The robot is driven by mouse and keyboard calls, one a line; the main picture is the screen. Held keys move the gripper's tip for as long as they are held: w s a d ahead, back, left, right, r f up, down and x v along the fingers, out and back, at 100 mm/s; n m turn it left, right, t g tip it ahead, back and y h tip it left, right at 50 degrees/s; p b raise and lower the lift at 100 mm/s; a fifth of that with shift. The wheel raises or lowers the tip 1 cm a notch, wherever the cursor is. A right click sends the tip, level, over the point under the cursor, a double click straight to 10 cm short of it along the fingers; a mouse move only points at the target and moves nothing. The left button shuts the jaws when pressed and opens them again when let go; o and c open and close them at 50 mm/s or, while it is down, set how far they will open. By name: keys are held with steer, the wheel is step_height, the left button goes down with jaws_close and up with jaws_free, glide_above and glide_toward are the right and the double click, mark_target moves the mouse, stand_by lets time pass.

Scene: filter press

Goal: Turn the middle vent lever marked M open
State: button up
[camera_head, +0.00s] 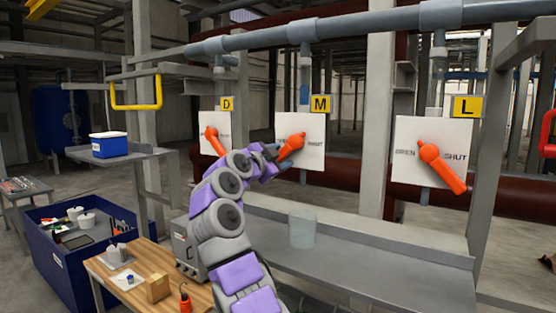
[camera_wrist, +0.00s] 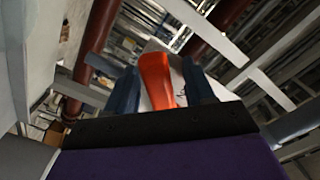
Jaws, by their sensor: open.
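The middle vent lever (camera_head: 295,143) is orange, on a white plate (camera_head: 313,122) under the yellow M sign (camera_head: 320,104). Its hub is near the plate's middle and its handle slants down-left, on the OPEN side. My gripper (camera_head: 285,153) is at the handle's lower end and hides part of it and of the OPEN label. In the wrist view the orange lever (camera_wrist: 157,78) stands between my two blue-grey fingers, which are open with gaps showing on both sides. I cannot tell whether either finger touches it.
The D lever (camera_head: 214,141) and L lever (camera_head: 440,166) both slant down-right. A grey bench (camera_head: 370,272) with a translucent cylinder (camera_head: 302,229) stands below the plates. A wooden table (camera_head: 140,285) and blue bin (camera_head: 62,265) stand at the left. Pipes (camera_head: 360,22) run above.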

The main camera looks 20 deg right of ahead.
steer(key=b+v, duration=0.4)
steer(key=v, duration=1.3)
steer(key=shift+a, duration=0.25)
steer(key=shift+f, duration=0.1)
